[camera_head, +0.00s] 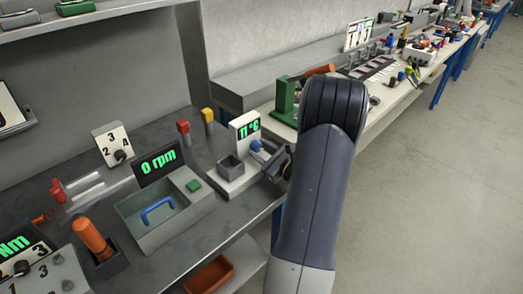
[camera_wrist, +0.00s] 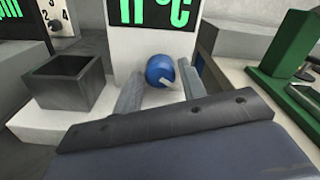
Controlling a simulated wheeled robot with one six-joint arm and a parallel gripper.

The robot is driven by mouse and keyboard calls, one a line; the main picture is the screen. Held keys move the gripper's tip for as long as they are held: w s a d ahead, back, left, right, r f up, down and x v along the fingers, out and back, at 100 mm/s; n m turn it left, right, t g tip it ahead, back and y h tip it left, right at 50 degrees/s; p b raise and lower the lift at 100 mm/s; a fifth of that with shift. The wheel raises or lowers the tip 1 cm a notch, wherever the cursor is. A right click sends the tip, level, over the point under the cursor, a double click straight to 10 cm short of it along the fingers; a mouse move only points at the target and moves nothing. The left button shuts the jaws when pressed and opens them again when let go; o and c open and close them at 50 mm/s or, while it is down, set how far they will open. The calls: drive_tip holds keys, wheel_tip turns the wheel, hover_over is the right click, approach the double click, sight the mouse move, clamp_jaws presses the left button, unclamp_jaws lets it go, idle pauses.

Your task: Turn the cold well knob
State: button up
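The cold well (camera_head: 240,176) is a white unit on the bench with an upright panel, a green "11 °C" display (camera_head: 249,130) and a grey square cup (camera_head: 230,167). Its blue knob (camera_head: 256,145) sits on the panel below the display. In the wrist view the round knob (camera_wrist: 160,70) has a pale pointer mark slanting down to the right. My gripper (camera_head: 266,154) is at the front of the unit. In the wrist view its two fingers (camera_wrist: 161,76) stand apart, one on each side of the knob, with small gaps visible. Whether they reach around it is unclear.
The grey cup (camera_wrist: 70,82) stands close left of my fingers. A green press-like stand (camera_head: 285,100) is behind to the right. The floor at right is clear.

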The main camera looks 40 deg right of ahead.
drive_tip(key=s, duration=0.7)
drive_tip(key=s+b, duration=0.1)
drive_tip(key=s, duration=0.2)
drive_tip(key=shift+s+d, duration=0.4)
drive_tip(key=w, duration=0.7)
drive_tip(key=w+a+p, duration=0.1)
drive_tip(key=w, duration=0.2)
drive_tip(key=shift+w, duration=0.25)
drive_tip(key=shift+w+d, duration=0.1)
drive_tip(key=shift+w, duration=0.15)
drive_tip(key=shift+n, duration=0.6)
drive_tip(key=shift+s, duration=0.1)
drive_tip(key=shift+m, duration=0.3)
